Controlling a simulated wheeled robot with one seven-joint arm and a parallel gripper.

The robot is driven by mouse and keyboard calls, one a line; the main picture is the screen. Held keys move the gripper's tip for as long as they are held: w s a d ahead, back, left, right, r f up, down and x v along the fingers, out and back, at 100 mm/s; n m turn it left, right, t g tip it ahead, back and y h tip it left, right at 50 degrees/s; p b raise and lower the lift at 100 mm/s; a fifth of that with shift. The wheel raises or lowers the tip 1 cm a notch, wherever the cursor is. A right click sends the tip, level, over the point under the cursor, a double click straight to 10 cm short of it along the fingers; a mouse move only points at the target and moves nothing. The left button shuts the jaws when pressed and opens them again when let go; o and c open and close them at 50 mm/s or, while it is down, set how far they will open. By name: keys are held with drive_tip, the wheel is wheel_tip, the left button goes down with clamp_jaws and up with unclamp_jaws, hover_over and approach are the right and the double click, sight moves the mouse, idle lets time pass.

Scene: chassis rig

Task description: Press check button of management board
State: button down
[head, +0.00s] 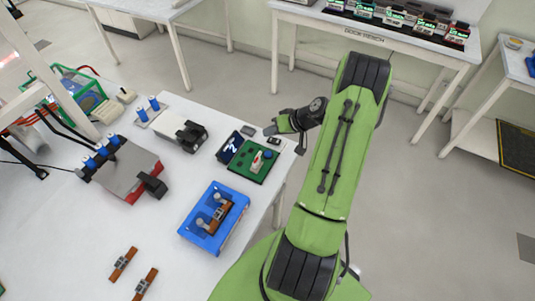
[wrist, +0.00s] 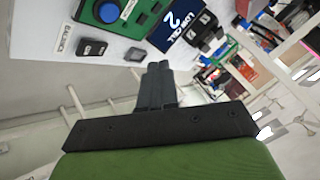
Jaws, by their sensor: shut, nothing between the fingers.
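The management board is probably the green board (head: 248,171) near the table's right edge; I cannot read its name. It carries a blue round button and a red-and-white part in the head view. In the wrist view part of the green board (wrist: 88,30) shows with its large blue button (wrist: 102,11), cut by the top edge. I cannot tell which control is the check button. My gripper (head: 270,130) is shut and empty at the table edge, beyond the board and apart from it. In the wrist view my gripper's fingertips (wrist: 159,66) are together, below and right of the button.
A dark card marked "2" (head: 231,147) stands beside the board. Small black boxes (wrist: 91,47) lie near the table edge. A blue tray (head: 197,241) holds brown and metal parts. A grey-and-black device (head: 180,130) stands farther left. Open floor lies right of the table.

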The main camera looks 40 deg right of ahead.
sight(271, 154)
wheel_tip(271, 154, down, 8)
drive_tip(key=b, duration=0.5)
drive_tip(key=shift+f, duration=0.1)
idle(1.6)
drive_tip(key=shift+f+b, duration=0.4)
drive_tip(key=shift+b, duration=0.35)
drive_tip(key=shift+f+b, duration=0.4)
drive_tip(key=shift+b, duration=0.05)
drive_tip(key=shift+r, duration=0.15)
idle(0.4)
drive_tip(key=shift+r+p, duration=0.4)
drive_tip(key=shift+r, duration=0.35)
